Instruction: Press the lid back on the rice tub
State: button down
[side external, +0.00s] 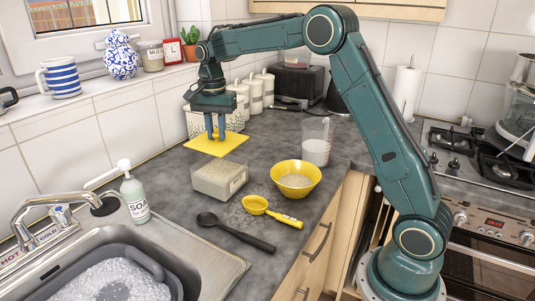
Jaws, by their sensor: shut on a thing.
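The rice tub (206,188) is a clear square container with pale grains inside, standing uncovered on the dark counter. The lid (230,145) is a flat yellow square. It shows above and behind the tub in the picture, apart from it. My gripper (215,137) points down with its fingers at the middle of the lid and is shut on it. The fingers hide the exact point of grip. I cannot tell how high the lid is above the counter.
A yellow bowl (296,192), yellow scoop (257,205), black spoon (238,233) and measuring jug (317,150) surround the tub's right side. A soap bottle (135,198) and sink (190,262) are at left. White canisters (195,123) stand behind the lid.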

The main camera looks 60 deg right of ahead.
aim_at(217, 142)
jog(key=shift+f, duration=0.15)
jog(key=shift+f, duration=2.85)
jog(key=shift+f, duration=0.4)
dwell(1.0)
jog(key=c, duration=0.7)
grip_release()
jog(key=shift+r, duration=0.2)
jog(key=shift+r, duration=3.3)
